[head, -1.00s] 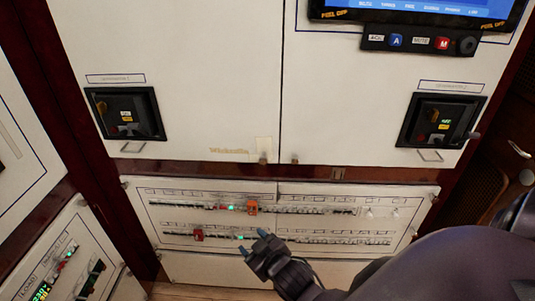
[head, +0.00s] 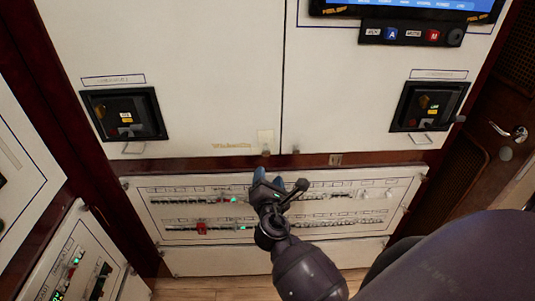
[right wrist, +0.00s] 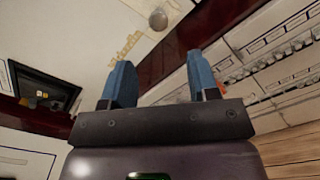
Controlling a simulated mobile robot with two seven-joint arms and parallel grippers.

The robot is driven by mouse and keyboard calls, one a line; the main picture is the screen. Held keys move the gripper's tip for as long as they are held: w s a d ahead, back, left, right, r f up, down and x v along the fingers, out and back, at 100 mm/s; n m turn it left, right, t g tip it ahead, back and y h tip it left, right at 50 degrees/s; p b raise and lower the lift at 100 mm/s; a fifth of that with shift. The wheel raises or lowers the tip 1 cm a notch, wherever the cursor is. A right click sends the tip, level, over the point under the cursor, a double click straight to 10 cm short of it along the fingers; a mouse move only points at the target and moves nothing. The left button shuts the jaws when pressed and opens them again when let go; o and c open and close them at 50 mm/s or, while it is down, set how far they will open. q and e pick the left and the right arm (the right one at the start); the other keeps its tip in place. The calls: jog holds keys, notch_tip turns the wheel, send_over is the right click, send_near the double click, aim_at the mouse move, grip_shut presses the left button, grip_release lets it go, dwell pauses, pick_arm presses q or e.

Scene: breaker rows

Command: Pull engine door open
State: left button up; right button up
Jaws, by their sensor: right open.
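Two tall white cabinet doors, the left one (head: 200,60) and the right one (head: 340,100), stand shut side by side in the head view. I cannot tell which one is the engine door. A small round knob (head: 265,152) is at the lower inner corner of the left door, and another knob (head: 295,149) is on the right door. My right gripper (head: 280,181) is open and empty, in front of the breaker panel and below the knobs. In the right wrist view, a round knob (right wrist: 158,20) shows beyond and between the blue fingertips (right wrist: 158,78). My left gripper is out of view.
The breaker panel (head: 165,183) has rows of switches, green lights and a red clip (head: 201,229). Black recessed units (head: 124,114) and (head: 429,106) sit in the doors. A screen with buttons (head: 410,34) is at upper right. Dark red wood (head: 190,163) frames the doors.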

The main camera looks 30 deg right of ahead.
aim_at(266, 154)
jog(key=x, duration=1)
jog(key=shift+w+d, duration=0.1)
jog(key=shift+w, duration=0.3)
grip_shut()
